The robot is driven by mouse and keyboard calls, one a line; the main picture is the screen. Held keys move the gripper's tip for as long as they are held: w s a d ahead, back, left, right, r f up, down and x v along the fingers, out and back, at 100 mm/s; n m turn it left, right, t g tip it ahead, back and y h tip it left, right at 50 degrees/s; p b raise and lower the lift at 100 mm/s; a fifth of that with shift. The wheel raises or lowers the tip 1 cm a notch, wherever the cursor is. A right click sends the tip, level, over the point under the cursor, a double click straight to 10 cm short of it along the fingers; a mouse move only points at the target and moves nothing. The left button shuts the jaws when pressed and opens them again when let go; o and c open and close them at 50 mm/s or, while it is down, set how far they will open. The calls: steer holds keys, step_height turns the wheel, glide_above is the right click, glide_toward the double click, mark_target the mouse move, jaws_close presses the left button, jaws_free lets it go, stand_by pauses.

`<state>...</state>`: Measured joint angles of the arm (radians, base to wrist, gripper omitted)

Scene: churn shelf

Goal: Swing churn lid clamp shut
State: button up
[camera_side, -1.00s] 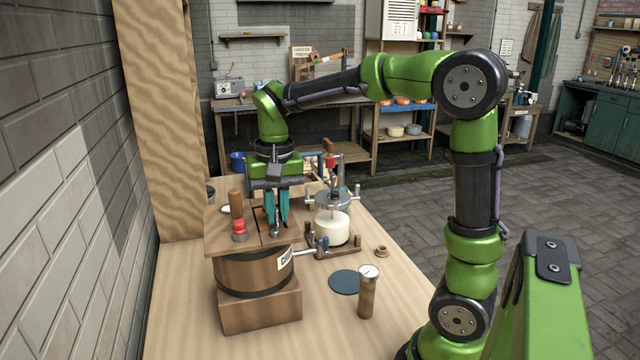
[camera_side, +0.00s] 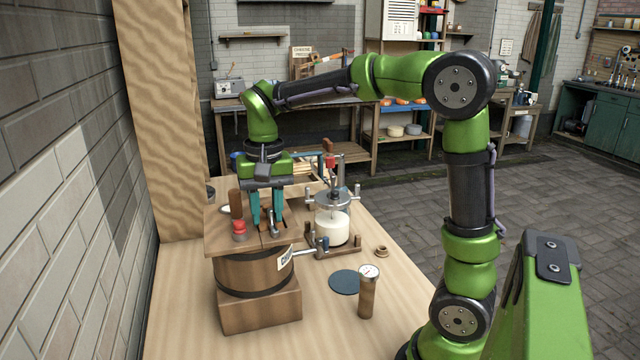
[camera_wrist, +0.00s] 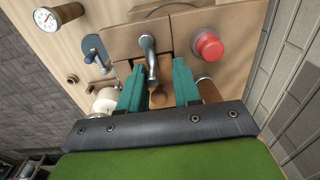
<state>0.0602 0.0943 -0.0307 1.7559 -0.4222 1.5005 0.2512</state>
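The wooden churn (camera_side: 255,271) stands on a square block, with a flat wooden lid (camera_side: 217,236) on top. A metal clamp lever (camera_side: 271,221) stands up from the lid near its right side; it also shows in the wrist view (camera_wrist: 149,58), just beyond the fingers and roughly between them. My gripper (camera_side: 267,224) is above the lid, teal fingers pointing down and spread apart. In the wrist view my gripper (camera_wrist: 160,78) is open with nothing held. Whether a finger touches the lever cannot be told.
A red knob (camera_side: 239,229) and an upright wooden handle (camera_side: 236,203) stand left of the fingers. A glass jar of white liquid (camera_side: 332,226) in a metal frame is close on the right. A dial gauge (camera_side: 368,290) and dark disc (camera_side: 344,282) sit on the bench in front.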

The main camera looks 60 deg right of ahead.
mark_target(271, 229)
steer(key=shift+r, duration=3.5)
steer(key=s+f+n, duration=0.1)
steer(key=a+f+n+t, duration=0.1)
steer(key=f, duration=0.1)
steer(key=shift+s+a+t, duration=0.1)
steer(key=shift+s+t, duration=0.2)
steer(key=shift+s, duration=0.05)
steer(key=s+a+f+n+t+y, duration=0.1)
steer(key=s+a+t, duration=0.4)
steer(key=s, duration=0.6)
steer(key=shift+s+f+n+y, duration=0.2)
steer(key=shift+f+n+y, duration=0.2)
steer(key=shift+f+n, duration=0.55)
steer(key=shift+o, duration=0.5)
steer(key=shift+a, duration=0.1)
